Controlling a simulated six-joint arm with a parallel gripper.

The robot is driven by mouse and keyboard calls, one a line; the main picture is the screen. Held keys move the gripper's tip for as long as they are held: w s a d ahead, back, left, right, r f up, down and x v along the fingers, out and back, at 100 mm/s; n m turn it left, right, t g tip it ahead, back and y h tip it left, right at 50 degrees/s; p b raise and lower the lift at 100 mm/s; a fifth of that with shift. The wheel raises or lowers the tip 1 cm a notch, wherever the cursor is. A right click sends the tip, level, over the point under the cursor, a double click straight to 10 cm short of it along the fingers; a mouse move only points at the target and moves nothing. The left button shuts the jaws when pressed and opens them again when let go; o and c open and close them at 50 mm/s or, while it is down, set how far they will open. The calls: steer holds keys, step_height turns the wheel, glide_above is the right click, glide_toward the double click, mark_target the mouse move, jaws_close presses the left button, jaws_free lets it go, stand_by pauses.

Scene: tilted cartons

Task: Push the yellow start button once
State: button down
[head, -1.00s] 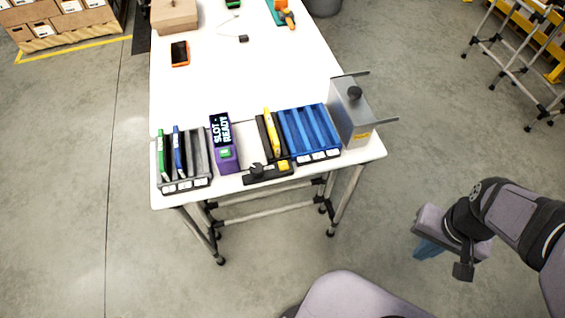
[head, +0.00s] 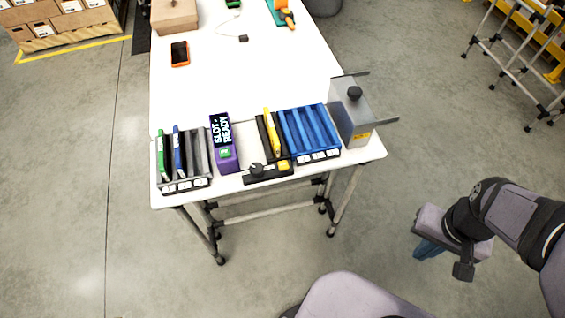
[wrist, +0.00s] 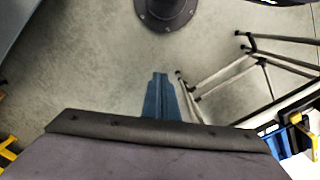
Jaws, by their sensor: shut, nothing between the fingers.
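The black fixture (head: 256,177) sits at the front edge of the white table, with a dark round knob and a small yellow block (head: 283,165) on its right end. That block looks like the yellow start button, but it is too small to be sure. A yellow upright piece (head: 271,133) stands in the black slot behind it. My gripper (head: 428,249) hangs over the floor, right of and well apart from the table. Its blue fingers are shut and empty, and they also show in the wrist view (wrist: 161,96).
A purple device (head: 224,150) with a "SLOT READY" screen and green button stands left of the fixture. A rack with green and blue pieces (head: 184,184), a blue rack (head: 309,133) and a tilted grey metal box (head: 345,120) flank these. Open floor separates my gripper and table.

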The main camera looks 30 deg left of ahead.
stand_by(0.3)
steer(key=s+a+n+h+p, duration=0.1)
steer(key=s+a+n+p, duration=0.25)
steer(key=a, duration=0.45)
steer(key=s+a+n+h+p, duration=0.1)
steer(key=s+a+n+p, duration=0.1)
steer(key=a+n+p, duration=0.45)
steer(key=w+a+f+m+t+y+b, duration=0.15)
steer(key=w+a+m+y, duration=0.35)
steer(key=a+m, duration=0.55)
steer(key=w+a+r+m+t+y, duration=0.1)
steer(key=w+a+r+m+y, duration=0.1)
steer(key=a+m, duration=0.4)
steer(key=w+a+r+m+t+y, duration=0.2)
steer(key=w+a+r+m, duration=0.3)
steer(key=m, duration=0.4)
steer(key=shift+w+a+y, duration=0.3)
steer(key=shift+a+y, duration=0.1)
steer(key=shift+a, duration=0.5)
steer(key=shift+r+t, duration=0.1)
steer(key=shift+t, duration=0.15)
